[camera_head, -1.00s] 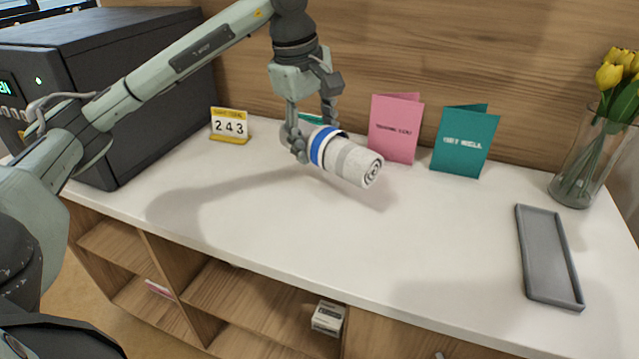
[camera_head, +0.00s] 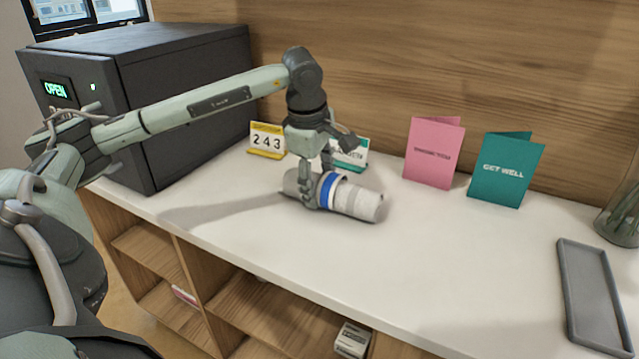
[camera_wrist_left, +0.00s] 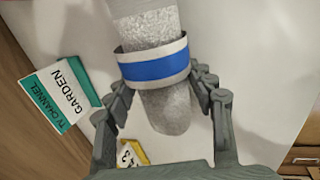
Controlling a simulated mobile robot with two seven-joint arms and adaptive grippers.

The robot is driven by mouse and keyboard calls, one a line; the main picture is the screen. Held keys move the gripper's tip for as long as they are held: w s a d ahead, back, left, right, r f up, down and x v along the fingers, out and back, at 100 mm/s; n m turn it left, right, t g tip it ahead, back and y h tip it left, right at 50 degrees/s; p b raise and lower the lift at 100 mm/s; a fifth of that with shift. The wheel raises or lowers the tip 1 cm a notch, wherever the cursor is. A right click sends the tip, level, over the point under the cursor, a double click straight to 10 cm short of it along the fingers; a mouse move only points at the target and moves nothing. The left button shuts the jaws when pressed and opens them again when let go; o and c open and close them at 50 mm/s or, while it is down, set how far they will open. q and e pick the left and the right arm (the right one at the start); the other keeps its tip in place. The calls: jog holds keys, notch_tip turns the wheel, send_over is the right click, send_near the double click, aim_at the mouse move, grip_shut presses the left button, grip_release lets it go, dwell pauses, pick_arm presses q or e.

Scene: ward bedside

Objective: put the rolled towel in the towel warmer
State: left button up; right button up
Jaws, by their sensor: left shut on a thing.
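The rolled towel (camera_head: 358,203) is white-grey with a blue band. It lies sideways in my left gripper (camera_head: 322,188), low over the white counter; I cannot tell whether it touches the counter. The left wrist view shows the towel (camera_wrist_left: 165,108) between the fingers of the left gripper (camera_wrist_left: 160,80), which close on both sides near the band. The towel warmer (camera_head: 190,90) is a dark box at the left end of the counter, its display reading OPEN. My arm hides part of its front, and I cannot tell how its door stands. My right gripper is out of view.
A yellow-framed 243 sign (camera_head: 266,139) and a teal-and-white card (camera_head: 350,153) stand behind the gripper. Pink (camera_head: 433,152) and teal (camera_head: 505,170) cards, a vase (camera_head: 622,215) and a grey tray (camera_head: 592,295) are to the right. The counter's (camera_head: 460,270) middle front is clear.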

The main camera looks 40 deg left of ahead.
pick_arm(q)
jog(key=shift+f, duration=0.1)
jog(key=o, duration=1.2)
